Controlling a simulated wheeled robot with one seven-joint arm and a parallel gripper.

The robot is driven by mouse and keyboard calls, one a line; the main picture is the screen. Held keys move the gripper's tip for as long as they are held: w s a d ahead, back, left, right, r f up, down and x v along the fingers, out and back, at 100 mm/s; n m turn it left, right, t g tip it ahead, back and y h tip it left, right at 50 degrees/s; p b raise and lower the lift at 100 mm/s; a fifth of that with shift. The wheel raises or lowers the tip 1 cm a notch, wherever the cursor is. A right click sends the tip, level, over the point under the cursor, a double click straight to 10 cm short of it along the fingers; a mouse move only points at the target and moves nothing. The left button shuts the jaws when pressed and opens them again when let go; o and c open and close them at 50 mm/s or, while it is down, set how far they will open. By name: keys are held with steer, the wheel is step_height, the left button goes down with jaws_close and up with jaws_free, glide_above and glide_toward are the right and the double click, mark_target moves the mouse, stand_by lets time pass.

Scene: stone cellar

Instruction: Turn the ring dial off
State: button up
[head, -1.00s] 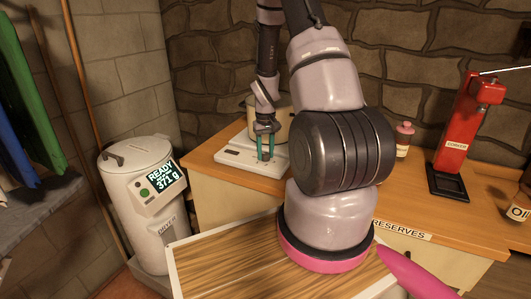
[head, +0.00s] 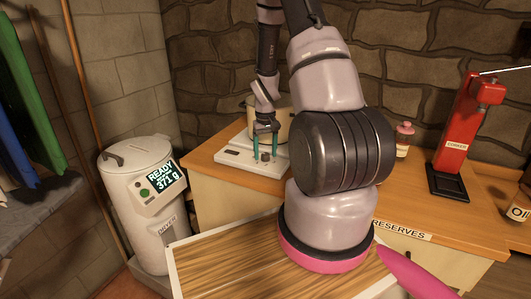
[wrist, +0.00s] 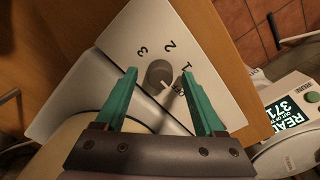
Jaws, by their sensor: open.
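The ring dial (wrist: 158,73) is a dark grey round knob on a white plate (wrist: 105,62), marked 3, 2, 1 and a partly hidden label that looks like OFF. Its white pointer line points to the lower right, towards that label. In the head view the knob (head: 266,157) shows small on the front of the white unit (head: 239,160). My gripper (head: 270,148) is open above the unit, its teal fingers apart. In the wrist view the fingers (wrist: 160,72) stand to either side of the dial, with nothing held. I cannot tell whether either finger touches it.
A cream pot (head: 283,112) stands on the unit behind my gripper. A pink-capped bottle (head: 403,140) and a red corker (head: 463,130) stand right on the wooden counter (head: 410,184). A white cylindrical machine (head: 140,205) with a display reading READY stands left.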

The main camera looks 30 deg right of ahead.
mark_target(266, 154)
step_height(266, 154, up, 11)
steer(key=shift+f, duration=0.2)
stand_by(0.5)
